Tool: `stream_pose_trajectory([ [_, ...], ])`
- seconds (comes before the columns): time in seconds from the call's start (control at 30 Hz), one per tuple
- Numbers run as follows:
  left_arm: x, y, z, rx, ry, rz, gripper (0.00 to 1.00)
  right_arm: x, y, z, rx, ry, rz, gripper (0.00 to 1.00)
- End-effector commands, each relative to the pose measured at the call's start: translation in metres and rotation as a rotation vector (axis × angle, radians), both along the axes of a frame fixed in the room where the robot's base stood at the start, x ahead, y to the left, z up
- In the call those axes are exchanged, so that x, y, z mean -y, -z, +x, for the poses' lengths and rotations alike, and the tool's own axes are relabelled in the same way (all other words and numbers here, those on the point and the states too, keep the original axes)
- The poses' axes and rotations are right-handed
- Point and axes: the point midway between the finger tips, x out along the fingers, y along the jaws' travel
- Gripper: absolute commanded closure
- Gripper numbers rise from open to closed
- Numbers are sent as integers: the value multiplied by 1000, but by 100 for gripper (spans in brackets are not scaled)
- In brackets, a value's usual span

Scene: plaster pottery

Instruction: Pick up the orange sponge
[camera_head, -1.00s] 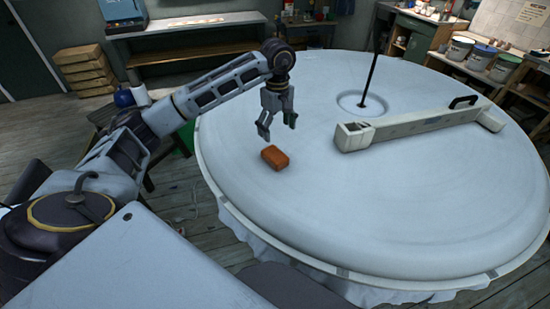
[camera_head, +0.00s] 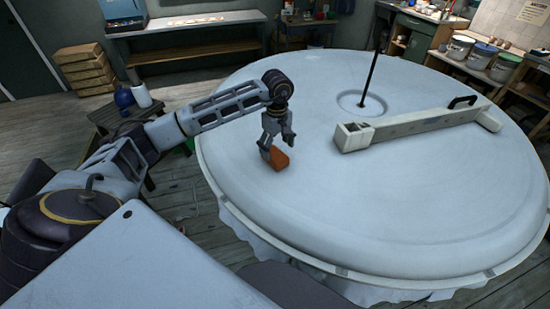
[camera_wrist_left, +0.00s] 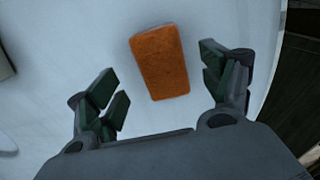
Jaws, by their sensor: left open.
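The orange sponge (camera_head: 280,160) lies on the large round white plaster surface (camera_head: 330,225), near its left side. My left gripper (camera_head: 277,146) is low over the sponge in the head view and hides part of it. In the left wrist view the whole sponge (camera_wrist_left: 160,62) shows between and slightly beyond the two green-padded fingers of the open left gripper (camera_wrist_left: 164,84). The fingers stand apart on both sides, with a gap to the sponge. The sponge rests on the surface, not held. My right gripper is not in view.
A long pale beam (camera_head: 420,127) with a black handle lies across the right of the round surface. A thin dark rod (camera_head: 375,68) rises from a ring near the back. The front and middle of the surface are clear.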

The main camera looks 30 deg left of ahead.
Motion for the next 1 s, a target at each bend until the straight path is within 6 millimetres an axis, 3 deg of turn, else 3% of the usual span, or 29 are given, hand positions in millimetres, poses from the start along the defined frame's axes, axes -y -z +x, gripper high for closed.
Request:
stream_pose_trajectory([
  [0.27, 0, 4, 0, -1, 0, -1, 20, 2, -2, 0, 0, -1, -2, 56],
  [0.73, -4, 44, -1, -2, -1, 0, 20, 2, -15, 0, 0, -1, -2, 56],
  [1.0, -4, 52, -1, 0, -1, 0, 20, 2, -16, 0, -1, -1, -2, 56],
])
